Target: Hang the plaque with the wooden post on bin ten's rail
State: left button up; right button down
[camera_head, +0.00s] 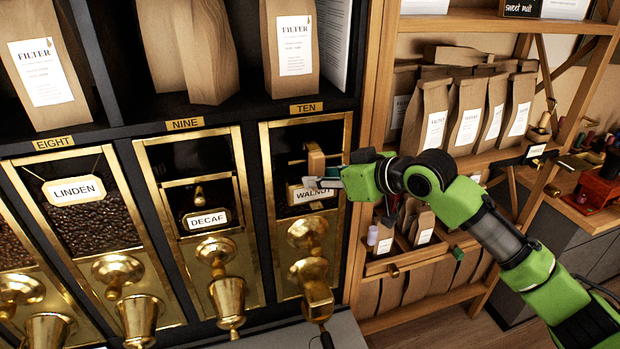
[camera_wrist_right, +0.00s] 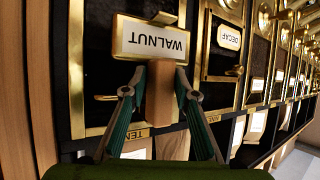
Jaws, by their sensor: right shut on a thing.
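The plaque (camera_head: 312,192) reads WALNUT and has a brass frame. It is in front of bin ten's (camera_head: 264,170) dark window, below the label TEN (camera_head: 306,108). Its wooden post (camera_head: 316,160) rises behind it. In the right wrist view the plaque (camera_wrist_right: 150,38) appears upside down, with the post (camera_wrist_right: 160,92) between the fingers. My right gripper (camera_head: 328,182) is shut on the post; it also shows in the wrist view (camera_wrist_right: 157,78). A short piece of brass rail (camera_wrist_right: 105,97) shows beside the gripper. Whether the post touches the rail is hidden. My left gripper is out of view.
Bin nine holds a DECAF plaque (camera_head: 205,218) and bin eight a LINDEN plaque (camera_head: 74,189). Brass spouts (camera_head: 308,235) stick out below the windows. Paper bags (camera_head: 290,45) stand above. A wooden shelf upright (camera_head: 372,130) stands close right of bin ten.

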jog(key=shift+w+d+f+b, duration=0.15)
jog(key=shift+d+f, duration=0.35)
jog(key=shift+d, duration=0.15)
jog(key=shift+w+d+f+b, duration=0.15)
jog(key=shift+d+f, duration=0.35)
jog(key=shift+d, duration=0.1)
jog(key=shift+f, duration=0.4)
jog(key=shift+r, duration=0.1)
jog(key=shift+w+r+p, duration=0.1)
jog(key=shift+r+p, duration=0.2)
jog(key=shift+r, duration=1.8)
